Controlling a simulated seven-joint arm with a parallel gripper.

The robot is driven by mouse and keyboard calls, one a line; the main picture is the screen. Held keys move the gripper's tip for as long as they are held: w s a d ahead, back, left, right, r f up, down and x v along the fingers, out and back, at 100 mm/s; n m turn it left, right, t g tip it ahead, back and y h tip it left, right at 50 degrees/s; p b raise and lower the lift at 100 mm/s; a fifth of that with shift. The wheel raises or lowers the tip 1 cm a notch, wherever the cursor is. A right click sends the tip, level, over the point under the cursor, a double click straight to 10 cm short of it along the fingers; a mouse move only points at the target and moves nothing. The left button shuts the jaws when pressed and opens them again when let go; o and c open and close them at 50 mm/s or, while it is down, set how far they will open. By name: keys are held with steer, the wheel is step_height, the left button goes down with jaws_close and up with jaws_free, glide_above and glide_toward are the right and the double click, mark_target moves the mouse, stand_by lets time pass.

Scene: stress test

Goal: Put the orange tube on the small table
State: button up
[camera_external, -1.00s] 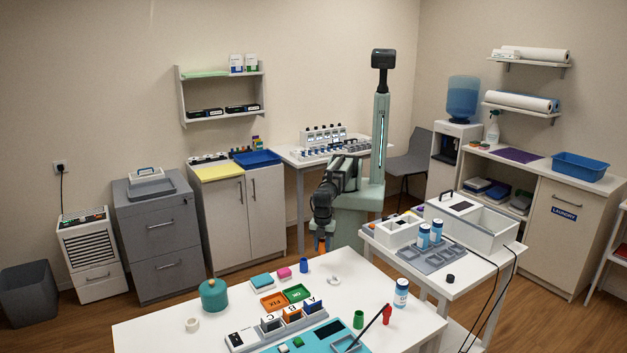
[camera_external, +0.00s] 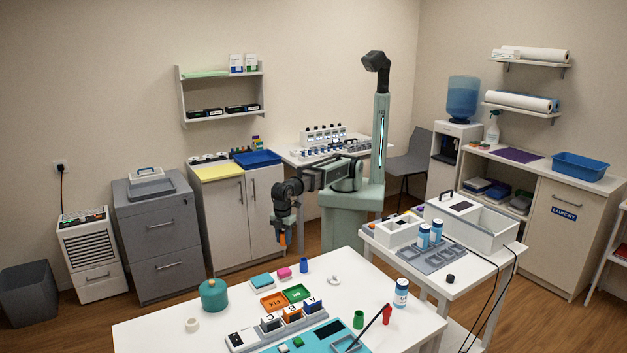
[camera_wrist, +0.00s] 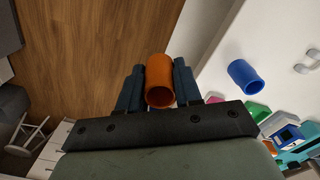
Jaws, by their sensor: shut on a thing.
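The orange tube (camera_wrist: 160,82) is between the two dark fingers of my gripper (camera_wrist: 159,88) in the wrist view, with its open end facing the camera. In the external view the tube (camera_external: 282,240) sticks out below my gripper (camera_external: 281,230), held in the air over the floor just beyond the far left edge of the large white table (camera_external: 170,325). A smaller white table (camera_external: 487,263) stands to the right, bearing a grey tray (camera_external: 462,257), two blue-and-white bottles and white boxes. My gripper is well to the left of it.
Coloured blocks, a teal canister (camera_external: 214,295) and a labelled rack (camera_external: 285,325) are there too. A small black item (camera_external: 450,278) lies on the smaller table, with clear surface around it.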

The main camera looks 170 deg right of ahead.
steer(key=s+d+m, duration=0.3)
steer(key=s+d, duration=0.3)
steer(key=d, duration=0.7)
steer(key=s+d+m, duration=0.2)
steer(key=s+d, duration=0.4)
steer(key=d, duration=0.6)
steer(key=s+d+m, duration=0.5)
steer(key=s+d, duration=1.5)
steer(key=d, duration=0.1)
steer(key=s+d+r+m, duration=0.15)
steer(key=s+d, duration=0.25)
steer(key=s, duration=0.5)
steer(key=s+d+m, duration=0.2)
steer(key=s+d, duration=0.2)
steer(key=s, duration=0.4)
steer(key=s+d+m, duration=0.1)
steer(key=s+d, duration=0.3)
steer(key=s, duration=0.5)
steer(key=s+d+r+m, duration=0.1)
steer(key=s+d+m, duration=0.2)
steer(key=s, duration=1.5)
steer(key=s+d+r+m, duration=0.1)
steer(key=s+d+m, duration=0.2)
steer(key=s, duration=1.5)
steer(key=s+d+r+m, duration=0.2)
steer(key=s+d, duration=0.2)
steer(key=d, duration=0.4)
steer(key=shift+m, duration=0.75)
steer(key=shift+f, duration=5.25)
steer(key=shift+f, duration=0.15)
